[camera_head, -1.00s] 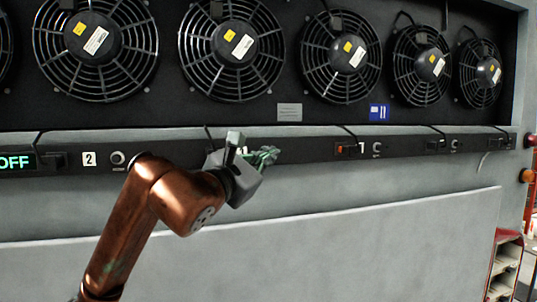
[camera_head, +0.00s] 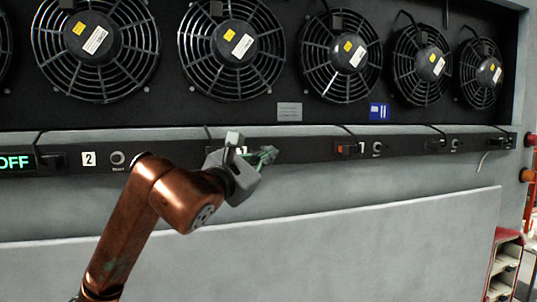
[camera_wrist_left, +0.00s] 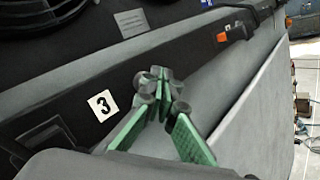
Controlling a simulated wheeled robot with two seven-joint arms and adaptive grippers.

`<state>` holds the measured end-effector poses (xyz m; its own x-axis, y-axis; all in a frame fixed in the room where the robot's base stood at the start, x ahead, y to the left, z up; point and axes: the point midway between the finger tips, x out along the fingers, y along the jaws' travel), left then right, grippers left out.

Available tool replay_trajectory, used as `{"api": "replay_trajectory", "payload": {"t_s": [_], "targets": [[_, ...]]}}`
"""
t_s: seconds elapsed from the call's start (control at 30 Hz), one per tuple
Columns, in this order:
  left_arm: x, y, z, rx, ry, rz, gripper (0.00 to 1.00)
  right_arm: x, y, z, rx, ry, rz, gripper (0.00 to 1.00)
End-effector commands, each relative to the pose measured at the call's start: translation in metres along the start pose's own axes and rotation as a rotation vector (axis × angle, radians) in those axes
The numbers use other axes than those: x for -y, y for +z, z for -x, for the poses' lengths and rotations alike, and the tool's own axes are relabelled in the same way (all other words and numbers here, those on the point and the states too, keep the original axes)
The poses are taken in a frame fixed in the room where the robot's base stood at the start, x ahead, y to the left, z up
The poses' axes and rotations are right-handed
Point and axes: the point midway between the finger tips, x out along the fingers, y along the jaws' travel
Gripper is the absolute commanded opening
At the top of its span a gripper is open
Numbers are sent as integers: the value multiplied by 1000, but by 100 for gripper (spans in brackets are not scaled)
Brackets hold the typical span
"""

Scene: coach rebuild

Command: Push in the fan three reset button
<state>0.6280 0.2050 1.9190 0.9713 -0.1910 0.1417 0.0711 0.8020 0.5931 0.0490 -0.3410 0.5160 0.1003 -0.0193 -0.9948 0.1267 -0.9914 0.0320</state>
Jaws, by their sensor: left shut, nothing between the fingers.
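The white label 3 (camera_wrist_left: 102,106) is on the dark panel strip (camera_wrist_left: 65,95) in the left wrist view, left of my fingers. The fan three reset button cannot be made out; my fingers cover the strip just right of the label. My left gripper (camera_wrist_left: 160,88) is shut and empty, its green fingers together and dark tips close to the strip. Whether the tips touch it I cannot tell. In the head view the left gripper (camera_head: 266,155) is in front of the strip, below the second large fan (camera_head: 232,47). My right gripper is not in view.
On the same strip are a label 2 (camera_head: 89,159) with a round reset button (camera_head: 118,158) at left, and an orange switch (camera_head: 345,150) at right. Below is a plain grey panel (camera_head: 380,240). A red rack (camera_head: 505,265) stands at the far right.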

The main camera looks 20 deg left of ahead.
Motion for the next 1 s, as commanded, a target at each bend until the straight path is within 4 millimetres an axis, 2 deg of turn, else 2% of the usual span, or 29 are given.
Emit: {"api": "replay_trajectory", "payload": {"t_s": [0.6, 1.0], "targets": [[11, 13, 15, 3, 0, -1, 0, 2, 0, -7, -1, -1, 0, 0], [14, 15, 18, 4, 0, -1, 0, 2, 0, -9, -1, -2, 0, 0]]}}
